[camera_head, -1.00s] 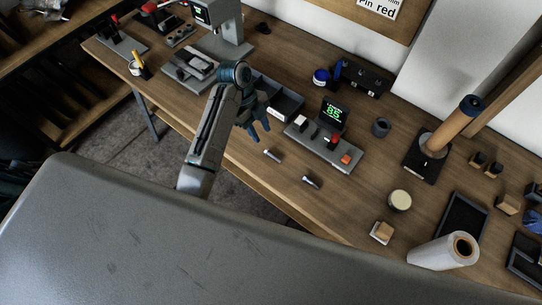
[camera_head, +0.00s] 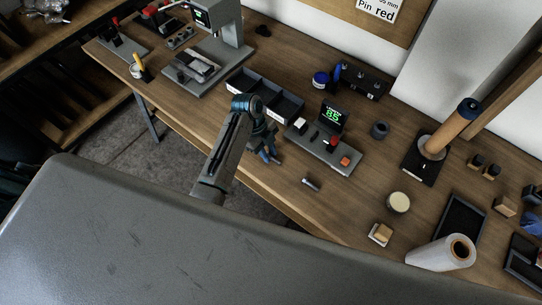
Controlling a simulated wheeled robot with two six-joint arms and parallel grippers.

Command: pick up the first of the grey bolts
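Two grey bolts lie on the wooden bench top. One bolt (camera_head: 311,184) lies in plain sight near the front edge, to the right of my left gripper. The other bolt (camera_head: 277,161) is mostly hidden by my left gripper (camera_head: 270,157), with only a small end showing. The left gripper points down at this bolt, its two blue fingers apart. I cannot tell whether the fingers touch the bolt. My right gripper is not in view.
A dark divided tray (camera_head: 290,107) is behind the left arm. A cream-lidded jar (camera_head: 399,202) stands to the right. Bench space around the uncovered bolt is clear.

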